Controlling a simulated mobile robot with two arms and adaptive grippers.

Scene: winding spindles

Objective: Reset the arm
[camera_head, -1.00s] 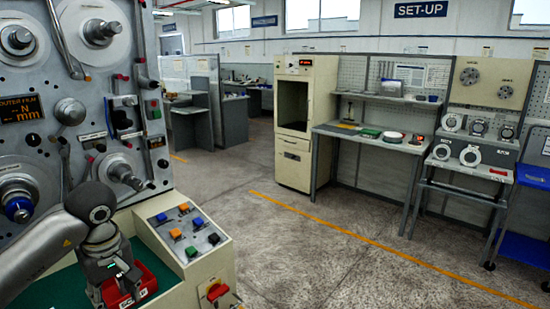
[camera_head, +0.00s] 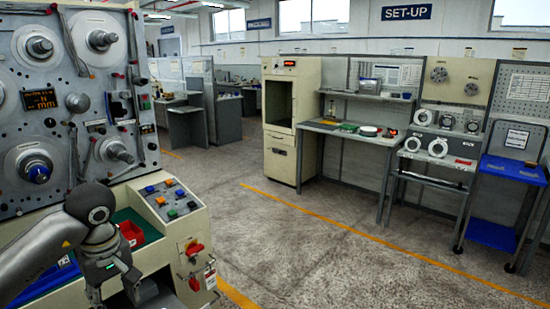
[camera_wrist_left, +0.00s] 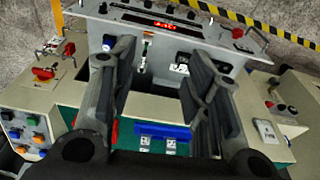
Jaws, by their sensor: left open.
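My left arm comes in from the lower left of the head view. Its gripper (camera_head: 122,285) hangs pointing down in front of the winding machine's bench, with its fingertips hard to make out. In the left wrist view the two dark fingers of my left gripper (camera_wrist_left: 160,75) stand wide apart with nothing between them. My right gripper does not show.
The winding machine (camera_head: 75,90) with its spindles fills the left. A blue bin (camera_wrist_left: 163,130) shows in the wrist view. Open floor (camera_head: 300,240) lies right.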

